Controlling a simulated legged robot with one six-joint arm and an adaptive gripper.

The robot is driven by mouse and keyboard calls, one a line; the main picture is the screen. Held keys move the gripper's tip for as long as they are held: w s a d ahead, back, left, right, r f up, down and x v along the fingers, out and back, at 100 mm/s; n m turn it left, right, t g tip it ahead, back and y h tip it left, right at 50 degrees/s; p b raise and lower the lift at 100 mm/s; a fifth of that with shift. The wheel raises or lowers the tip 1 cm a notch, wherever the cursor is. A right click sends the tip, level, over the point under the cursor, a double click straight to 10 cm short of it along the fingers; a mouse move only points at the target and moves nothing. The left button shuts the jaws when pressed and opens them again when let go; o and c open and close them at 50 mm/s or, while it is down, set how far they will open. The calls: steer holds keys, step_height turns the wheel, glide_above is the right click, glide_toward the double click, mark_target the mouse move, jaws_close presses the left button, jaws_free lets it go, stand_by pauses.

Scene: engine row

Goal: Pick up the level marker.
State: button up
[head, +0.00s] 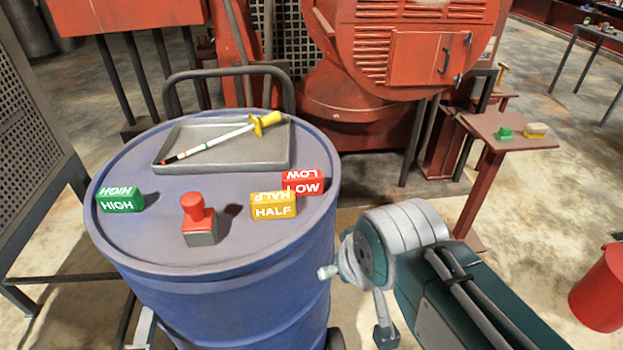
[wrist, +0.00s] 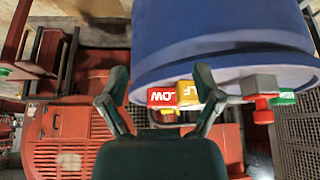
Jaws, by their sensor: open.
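Three level marker blocks stand on the blue drum's top (head: 245,245): green HIGH (head: 120,200) at the left, yellow HALF (head: 273,207) and red LOW (head: 303,184) at the right, close together. A dipstick (head: 215,142) with a yellow handle and coloured bands lies in a grey tray (head: 225,168) behind them. In the wrist view, my gripper (wrist: 160,75) is open and empty. LOW (wrist: 162,97), HALF (wrist: 188,92) and part of HIGH (wrist: 284,97) show beyond its fingers, LOW and HALF between them. The head view does not show the fingers clearly; my arm is right of the drum.
A red-knobbed grey stamp-like object (head: 199,220) stands between HIGH and HALF. A red engine (head: 400,60) is behind the drum. A small red stand (head: 510,130) holds green and yellow items. A red bucket (head: 600,290) is at the far right.

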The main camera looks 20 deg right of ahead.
step_height(320, 180, up, 10)
steer(key=f+m+g, duration=0.1)
steer(key=m+g, duration=0.5)
steer(key=m, duration=1.4)
glide_above(302, 174)
steer(key=shift+a+r, duration=0.15)
steer(key=shift+r, duration=0.1)
steer(key=shift+w, duration=0.2)
steer(key=f, duration=1)
steer(key=shift+s+f, duration=0.2)
steer(key=shift+f, duration=0.2)
jaws_close()
